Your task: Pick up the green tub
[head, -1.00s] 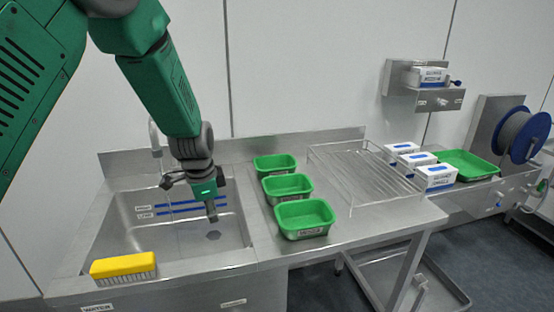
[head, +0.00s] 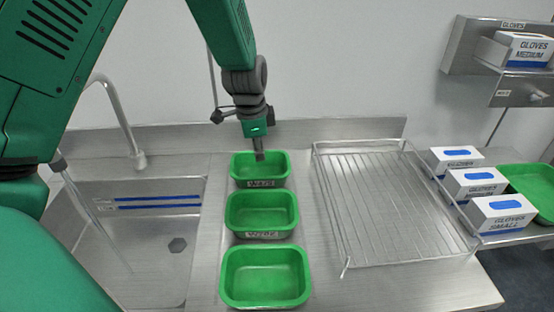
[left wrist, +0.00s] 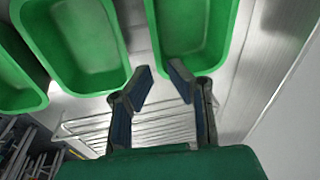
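Three green tubs stand in a row on the steel counter between sink and rack: a far tub (head: 245,181), a middle tub (head: 233,214) and a near tub (head: 232,282). All look empty. The far and middle ones show labels on their front walls. My left gripper (head: 259,156) points down over the back part of the far tub. In the left wrist view its two fingers (left wrist: 158,72) are apart with nothing between them, by the rim of one tub (left wrist: 192,50); two more tubs show to the left. I cannot tell whether it touches the rim. My right gripper is not in view.
The sink (head: 150,262) with its tap (head: 122,120) lies left of the tubs. A wire rack (head: 385,205) stands to the right. Beyond it are glove boxes (head: 500,216) and a green tray (head: 535,183). A steel backsplash (head: 300,133) runs behind the tubs.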

